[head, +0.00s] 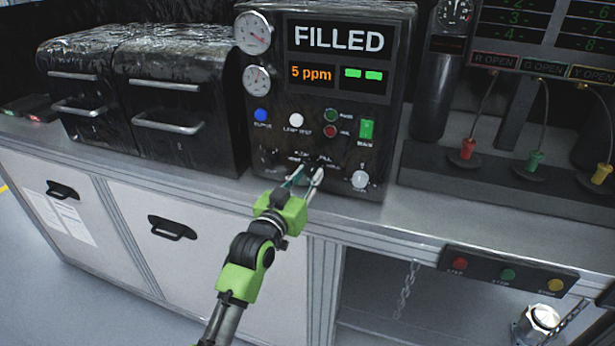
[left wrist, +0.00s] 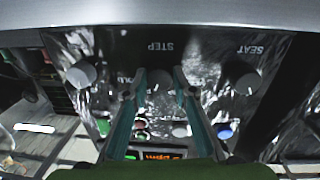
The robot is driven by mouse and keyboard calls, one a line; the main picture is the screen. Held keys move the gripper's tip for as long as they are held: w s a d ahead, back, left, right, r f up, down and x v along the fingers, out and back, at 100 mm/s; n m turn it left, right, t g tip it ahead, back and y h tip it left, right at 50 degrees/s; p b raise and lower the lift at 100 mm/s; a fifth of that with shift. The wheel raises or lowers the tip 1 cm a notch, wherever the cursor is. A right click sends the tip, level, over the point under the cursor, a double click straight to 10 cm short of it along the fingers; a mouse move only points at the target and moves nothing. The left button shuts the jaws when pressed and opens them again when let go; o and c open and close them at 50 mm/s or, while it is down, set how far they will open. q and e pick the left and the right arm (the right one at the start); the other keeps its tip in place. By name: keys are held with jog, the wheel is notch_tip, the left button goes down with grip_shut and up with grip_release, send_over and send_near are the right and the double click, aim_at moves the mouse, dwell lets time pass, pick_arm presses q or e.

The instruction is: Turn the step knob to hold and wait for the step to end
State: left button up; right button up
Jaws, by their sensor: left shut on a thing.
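The control box (head: 300,130) stands on the bench, its display (head: 338,40) reading FILLED. I cannot tell which mark the knob points to. My right gripper is not in view.
A white knob (head: 360,179) sits right of the gripper and a seat knob (left wrist: 247,84) on the other side. Two gauges (head: 253,33) and several buttons are above. Black drawers (head: 180,110) stand left. A button strip (head: 508,271) is on the bench front, lower right.

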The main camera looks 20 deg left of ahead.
pick_arm(q)
jog(key=m+p, duration=0.3)
jog(key=m, duration=0.1)
jog(key=shift+a+r, duration=0.1)
jog(key=shift+r, duration=0.1)
jog(key=shift+m+g+p, duration=0.3)
jog(key=shift+m+p, duration=0.8)
jog(key=shift+m, duration=1.2)
jog(key=o, duration=1.1)
jog(key=shift+f, duration=0.1)
jog(key=s, duration=0.8)
jog(key=s+a, duration=0.1)
jog(key=s, duration=0.3)
jog(key=shift+r, duration=0.35)
